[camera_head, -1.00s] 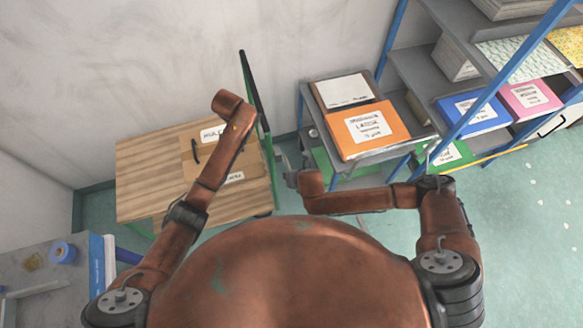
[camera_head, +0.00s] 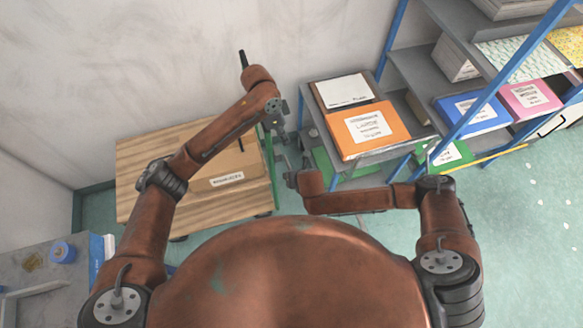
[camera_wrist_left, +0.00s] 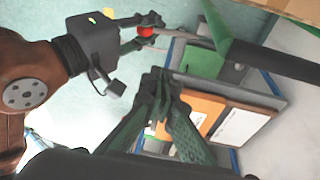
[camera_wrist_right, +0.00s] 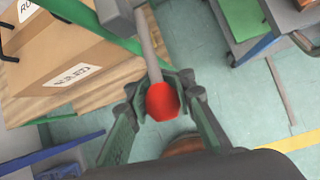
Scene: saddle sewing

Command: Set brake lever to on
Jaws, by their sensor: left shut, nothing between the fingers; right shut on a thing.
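The brake lever is a grey rod (camera_wrist_right: 149,45) with a red knob (camera_wrist_right: 162,101) in the right wrist view. It is at the cart's green frame. My right gripper (camera_wrist_right: 163,82) is shut around the knob, one finger on each side. The left wrist view also shows the red knob (camera_wrist_left: 146,31) between the right fingers. My left gripper (camera_wrist_left: 160,80) is shut and empty, apart from the lever. In the head view it points down (camera_head: 277,125) beside the cart handle, above my right gripper (camera_head: 290,178). The lever is too small to make out there.
The wooden cart (camera_head: 135,185) carries cardboard boxes (camera_head: 232,165). A grey table (camera_head: 35,265) with blue tape is at lower left. Floor is clear at right.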

